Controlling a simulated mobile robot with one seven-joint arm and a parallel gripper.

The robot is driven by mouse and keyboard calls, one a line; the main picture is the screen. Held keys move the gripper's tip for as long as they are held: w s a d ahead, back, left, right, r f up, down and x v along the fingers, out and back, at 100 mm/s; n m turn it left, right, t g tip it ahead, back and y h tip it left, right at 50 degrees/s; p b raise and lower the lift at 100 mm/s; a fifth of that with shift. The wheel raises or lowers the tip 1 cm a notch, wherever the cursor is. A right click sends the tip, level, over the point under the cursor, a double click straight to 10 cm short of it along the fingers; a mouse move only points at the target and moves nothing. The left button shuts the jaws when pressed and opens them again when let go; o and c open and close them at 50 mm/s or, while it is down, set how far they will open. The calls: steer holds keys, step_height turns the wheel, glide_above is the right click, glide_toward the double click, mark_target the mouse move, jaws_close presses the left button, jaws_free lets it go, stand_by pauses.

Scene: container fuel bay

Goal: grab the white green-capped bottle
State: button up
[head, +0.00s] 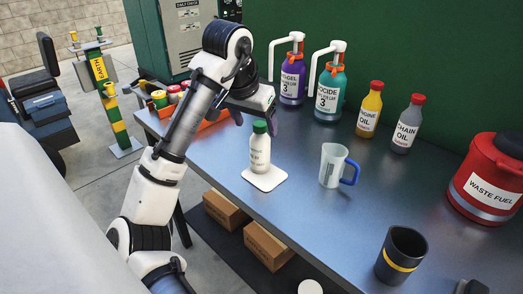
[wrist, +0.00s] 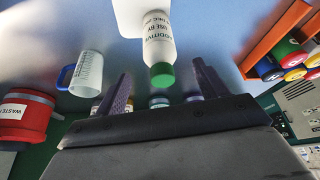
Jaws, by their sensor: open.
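The white bottle with a green cap (head: 260,152) stands upright on a white square pad (head: 265,179) on the blue-grey table. My gripper (head: 255,112) is open, just above and behind the bottle's cap in the head view. In the wrist view the bottle (wrist: 158,42) appears upside down, its green cap in line with the gap between my two spread purple-grey fingers (wrist: 162,80). I see no contact between fingers and bottle. How far the cap sits from the fingers in depth I cannot tell.
A clear jug with a blue handle (head: 334,166) stands right of the bottle. Purple (head: 292,78) and teal (head: 329,91) pump bottles stand behind. An orange tray of coloured cans (head: 206,112) lies left, partly behind my arm. A red waste fuel can (head: 489,180) stands far right.

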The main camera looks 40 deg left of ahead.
mark_target(261, 137)
steer(key=p+x, duration=0.1)
steer(key=x, duration=0.6)
steer(key=shift+w, duration=0.25)
steer(key=c, duration=1.2)
steer(key=shift+r, duration=0.15)
